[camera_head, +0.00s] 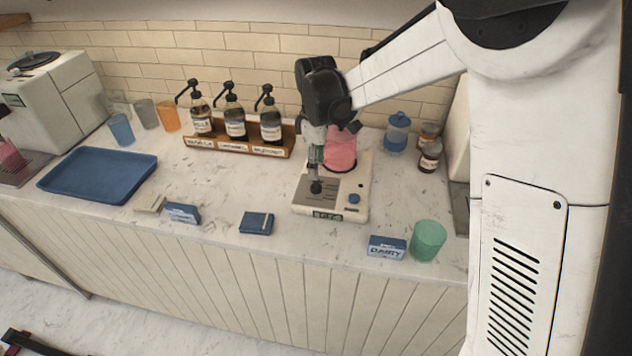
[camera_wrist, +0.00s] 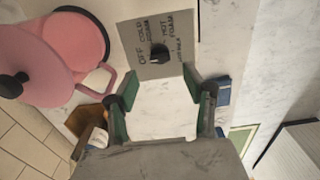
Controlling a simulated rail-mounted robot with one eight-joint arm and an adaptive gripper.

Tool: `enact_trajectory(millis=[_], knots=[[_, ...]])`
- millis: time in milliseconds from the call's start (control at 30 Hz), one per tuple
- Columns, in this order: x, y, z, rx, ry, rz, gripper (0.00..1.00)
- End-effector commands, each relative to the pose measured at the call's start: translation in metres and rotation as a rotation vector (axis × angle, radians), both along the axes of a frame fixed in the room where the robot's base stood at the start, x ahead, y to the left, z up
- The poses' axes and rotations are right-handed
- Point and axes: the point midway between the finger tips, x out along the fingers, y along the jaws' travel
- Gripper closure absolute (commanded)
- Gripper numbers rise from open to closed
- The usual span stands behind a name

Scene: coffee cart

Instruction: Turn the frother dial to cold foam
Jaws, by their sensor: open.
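The frother (camera_head: 300,208) is a white machine on the counter with a grey panel and a pink pitcher (camera_head: 340,150) at its back. In the wrist view the dial (camera_wrist: 158,52) is a black knob on a grey plate lettered OFF, COLD FOAM and HOT FOAM; more lettering is too small to read. Its exact setting is unclear. My gripper (camera_wrist: 163,95) is open and empty, its green-padded fingers apart, with the dial just beyond the fingertips and no visible contact. In the head view my gripper (camera_head: 316,185) hangs over the panel and hides part of it.
The pink pitcher with its lid (camera_wrist: 30,75) stands close beside the panel in the wrist view. Pump bottles (camera_head: 235,122) stand in a wooden rack left of the frother.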

Motion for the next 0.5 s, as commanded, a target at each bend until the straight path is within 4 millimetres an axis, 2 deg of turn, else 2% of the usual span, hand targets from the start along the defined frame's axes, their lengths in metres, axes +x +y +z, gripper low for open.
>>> enact_trajectory(millis=[233,500], knots=[[0.000,0.000,-0.044,0.000,0.000,-0.001,0.54],[0.000,0.000,-0.068,0.000,0.000,-0.001,0.54]])
